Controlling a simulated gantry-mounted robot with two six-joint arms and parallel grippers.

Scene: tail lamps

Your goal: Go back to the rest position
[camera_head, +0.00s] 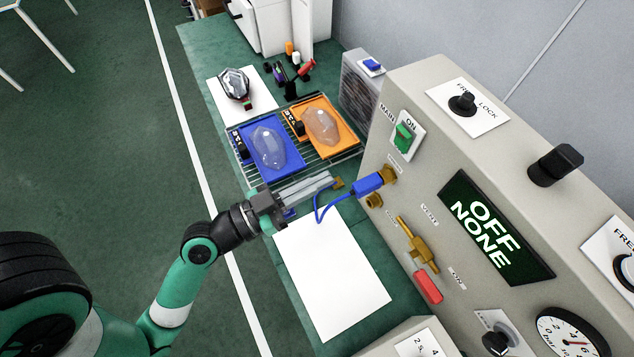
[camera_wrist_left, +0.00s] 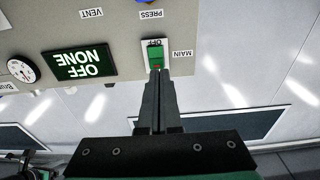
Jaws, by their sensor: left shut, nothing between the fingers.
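My left gripper (camera_head: 334,181) reaches in from the left, shut and empty, over the bench between the blue tray and the white sheet. Its fingertips are close to the blue hose connector (camera_head: 369,184) on the grey test panel; I cannot tell whether they touch. In the left wrist view the shut fingers (camera_wrist_left: 157,76) point at the panel, their tips overlapping the lower end of the green main switch (camera_wrist_left: 156,54). In the head view that switch (camera_head: 404,137) stands clear of the fingers. My right gripper is not in view.
A blue tray (camera_head: 297,170) and an orange tray (camera_head: 343,147), each with a clear lamp cover, sit on a wire rack. A white sheet (camera_head: 330,275) lies bare in front. The panel display (camera_head: 492,228) reads OFF NONE. The floor at left is open.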

